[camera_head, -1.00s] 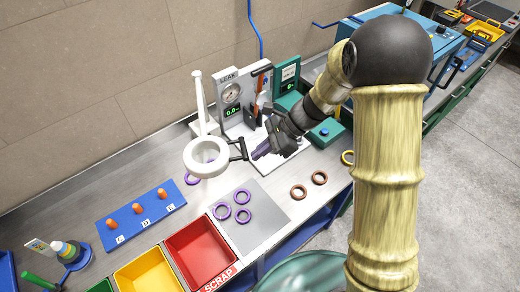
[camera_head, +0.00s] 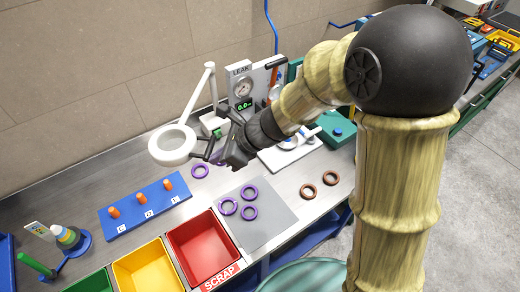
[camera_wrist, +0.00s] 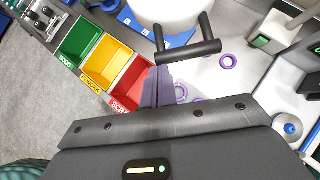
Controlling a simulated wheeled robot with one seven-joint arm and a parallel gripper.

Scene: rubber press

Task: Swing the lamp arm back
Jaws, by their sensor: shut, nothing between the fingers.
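The white ring-shaped lamp head (camera_head: 172,159) hangs over the bench on its jointed white arm (camera_head: 198,88), which rises from a base near the leak tester. A dark U-shaped handle (camera_head: 209,152) sticks out of the ring's right side. My gripper (camera_head: 234,164) is just right of the handle, shut and empty. In the wrist view the lamp head (camera_wrist: 175,10) is at the top, with its handle (camera_wrist: 190,52) below it. My purplish fingertips (camera_wrist: 155,72) are right at the handle's crossbar; I cannot tell whether they touch it.
The leak tester (camera_head: 241,70) stands behind my gripper. A blue board with orange pegs (camera_head: 145,207) lies front left. The red scrap bin (camera_head: 203,247) and yellow bin (camera_head: 147,270) are at the front edge.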

